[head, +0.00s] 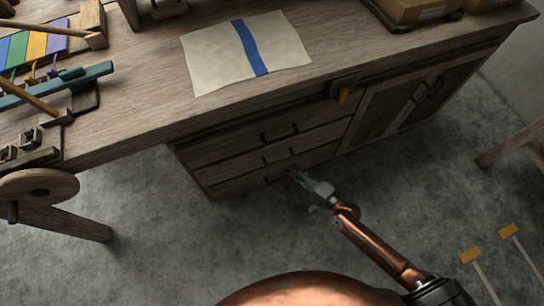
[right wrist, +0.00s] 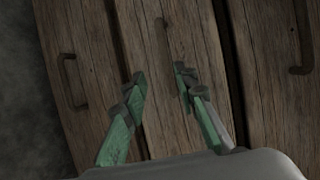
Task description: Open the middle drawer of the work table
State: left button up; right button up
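The work table (head: 150,120) has a stack of three wooden drawers under its left part, all looking shut. The middle drawer (head: 240,166) has a dark bar handle (head: 277,155). In the right wrist view the drawer fronts run as upright strips, and the middle drawer (right wrist: 185,135) is the central one, its handle (right wrist: 162,38) just beyond the fingertips. My right gripper (head: 300,178) is in front of the lower drawers; in the right wrist view (right wrist: 158,88) its green fingers are apart with nothing between them. My left gripper is not in view.
The bottom drawer handle (right wrist: 72,82) and top drawer handle (right wrist: 303,38) lie to either side. A cloth with a blue stripe (head: 215,62) lies on the table top. Cupboard doors (head: 385,110) stand right of the drawers. The grey floor (head: 150,250) in front is mostly clear.

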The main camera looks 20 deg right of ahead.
aim_at(281, 161)
jog(key=x, duration=0.5)
jog(key=r+b+x, duration=0.1)
jog(key=x, duration=0.2)
jog(key=shift+w+a, duration=0.1)
jog(key=shift+a, duration=0.2)
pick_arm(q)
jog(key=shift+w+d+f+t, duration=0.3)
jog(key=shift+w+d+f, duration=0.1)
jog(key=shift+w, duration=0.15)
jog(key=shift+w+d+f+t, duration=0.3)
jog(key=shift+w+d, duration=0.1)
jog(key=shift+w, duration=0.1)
pick_arm(e)
grip_shut()
